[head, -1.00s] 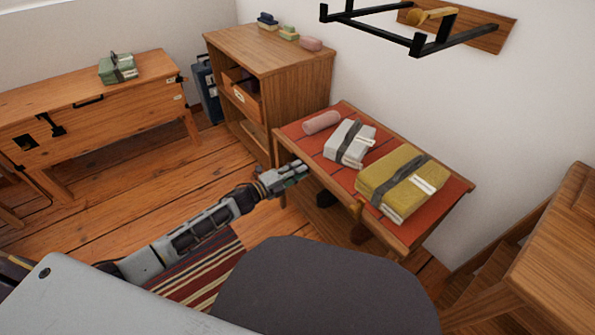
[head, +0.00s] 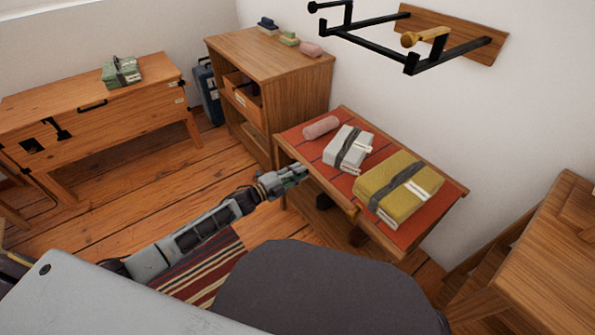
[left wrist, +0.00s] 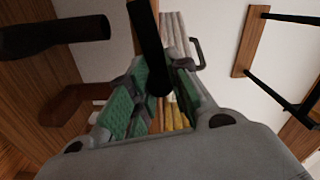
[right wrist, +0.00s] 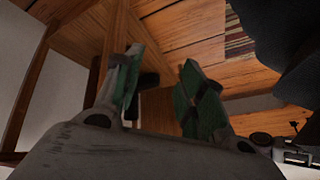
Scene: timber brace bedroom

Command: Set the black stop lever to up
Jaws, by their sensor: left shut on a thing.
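My left gripper (head: 299,173) is at the left front edge of the red-topped table (head: 290,135). In the left wrist view its fingers (left wrist: 158,92) are closed in around the bar. In the head view the lever cannot be made out at the fingertips. My right gripper (right wrist: 160,85) shows only in the right wrist view, its fingers apart with nothing between them.
A yellow package (head: 400,190), a white package (head: 349,148) and a pink roll (head: 321,127) lie on the table. A dark knob (head: 323,202) shows below its front edge. A black wall rack (head: 410,66) hangs above.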

